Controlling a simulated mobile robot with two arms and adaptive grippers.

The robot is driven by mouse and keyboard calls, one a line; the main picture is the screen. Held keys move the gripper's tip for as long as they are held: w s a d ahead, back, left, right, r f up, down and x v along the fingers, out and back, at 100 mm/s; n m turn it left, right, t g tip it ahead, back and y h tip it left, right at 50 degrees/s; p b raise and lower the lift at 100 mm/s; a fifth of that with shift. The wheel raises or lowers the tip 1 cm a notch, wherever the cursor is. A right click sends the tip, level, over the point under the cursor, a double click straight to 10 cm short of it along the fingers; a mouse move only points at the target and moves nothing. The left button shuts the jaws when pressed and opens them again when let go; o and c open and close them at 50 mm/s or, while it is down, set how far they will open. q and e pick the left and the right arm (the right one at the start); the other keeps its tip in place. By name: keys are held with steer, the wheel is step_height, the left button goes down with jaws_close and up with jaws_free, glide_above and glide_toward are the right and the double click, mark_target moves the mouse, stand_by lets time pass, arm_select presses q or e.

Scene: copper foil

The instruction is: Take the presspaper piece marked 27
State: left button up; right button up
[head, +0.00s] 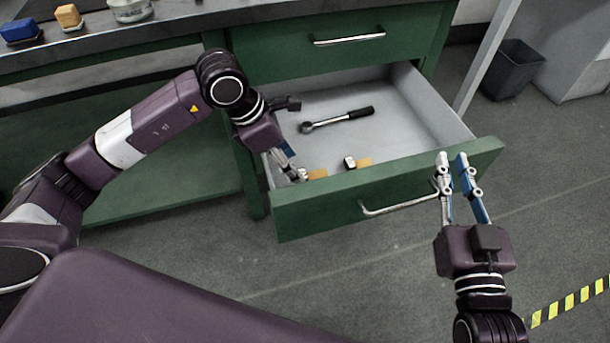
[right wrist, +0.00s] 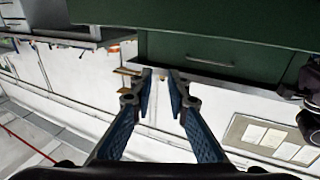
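Two small tan pieces lie in the open drawer near its front wall, a left piece (head: 317,174) and a right piece (head: 364,161) with a dark-and-white end. They may be presspaper pieces; I cannot read a 27 on either. My left gripper (head: 300,175) reaches down into the drawer, its fingertips right beside the left piece and partly hiding it. I cannot tell whether its fingers grip anything. My right gripper (head: 452,157) is outside, near the right end of the drawer front. Its fingers are apart and empty, also in the right wrist view (right wrist: 161,74).
The green drawer (head: 310,208) stands pulled out, with a handle (head: 400,206) on its front. A ratchet wrench (head: 338,119) lies inside towards the back. A closed drawer (head: 340,45) is above. A dark bin (head: 513,68) is at right.

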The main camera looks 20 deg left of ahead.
mark_target(313, 174)
arm_select(q)
steer(key=x, duration=0.1)
steer(key=b+x, duration=0.1)
steer(key=x, duration=0.3)
steer(key=shift+w+f+b, duration=0.1)
steer(key=shift+w+b, duration=0.2)
steer(key=shift+b, duration=0.1)
arm_select(e)
step_height(313, 174, up, 9)
steer(key=s+t+y, duration=0.1)
steer(key=s+t, duration=0.1)
steer(key=t, duration=0.2)
steer(key=shift+s+a+t+y, duration=0.2)
steer(key=shift+a+t+y, duration=0.1)
steer(key=shift+t+y, duration=0.1)
steer(key=shift+r, duration=0.1)
arm_select(q)
steer(key=c, duration=1.1)
steer(key=shift+o, duration=0.2)
